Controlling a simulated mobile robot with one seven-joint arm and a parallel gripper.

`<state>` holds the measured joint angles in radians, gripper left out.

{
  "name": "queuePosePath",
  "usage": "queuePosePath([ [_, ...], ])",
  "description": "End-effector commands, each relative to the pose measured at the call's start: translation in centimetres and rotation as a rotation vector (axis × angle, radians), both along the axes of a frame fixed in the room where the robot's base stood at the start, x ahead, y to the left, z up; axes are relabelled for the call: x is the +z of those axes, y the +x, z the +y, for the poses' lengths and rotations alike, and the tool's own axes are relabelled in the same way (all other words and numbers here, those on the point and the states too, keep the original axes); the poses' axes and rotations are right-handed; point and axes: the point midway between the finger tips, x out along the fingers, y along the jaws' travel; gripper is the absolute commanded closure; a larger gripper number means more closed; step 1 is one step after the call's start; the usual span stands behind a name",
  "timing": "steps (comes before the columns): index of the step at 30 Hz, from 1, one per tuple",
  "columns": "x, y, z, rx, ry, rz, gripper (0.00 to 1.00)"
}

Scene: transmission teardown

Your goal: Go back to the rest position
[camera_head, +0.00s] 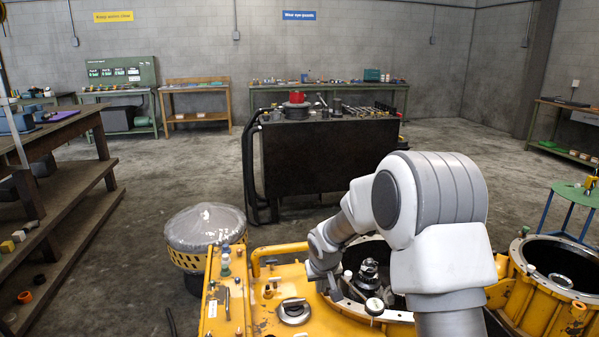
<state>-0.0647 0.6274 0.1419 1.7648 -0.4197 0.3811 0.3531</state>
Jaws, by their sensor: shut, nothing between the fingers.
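My white and grey arm reaches in from the lower right and bends down toward the yellow transmission housing (260,308). My gripper (334,291) is small in the picture, pointing down at the left side of the housing's round opening. It is shut, and I see nothing held in it. Metal shaft parts (368,272) stand in the opening, just right of the gripper. Whether the fingers touch the housing cannot be told. My arm hides the right part of the opening.
A yellow ring-shaped casing (562,265) stands at the right. A covered drum (205,228) stands left of the housing. A black workbench (330,160) with tools is behind. Wooden shelves (75,190) line the left. Concrete floor (150,170) is open between them.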

Motion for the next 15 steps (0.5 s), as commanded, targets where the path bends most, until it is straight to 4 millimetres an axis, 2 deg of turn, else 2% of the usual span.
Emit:
queuePosePath([
  [1,2.3,-0.8,-0.8,-0.009,-0.009,-0.011,1.0],
  [6,8.2,-4.1,-2.8,-0.038,-0.031,-0.026,1.0],
  [11,12.9,-8.0,-4.6,-0.068,-0.041,-0.038,1.0],
  [15,16.3,-11.9,-5.9,-0.09,-0.043,-0.046,1.0],
])
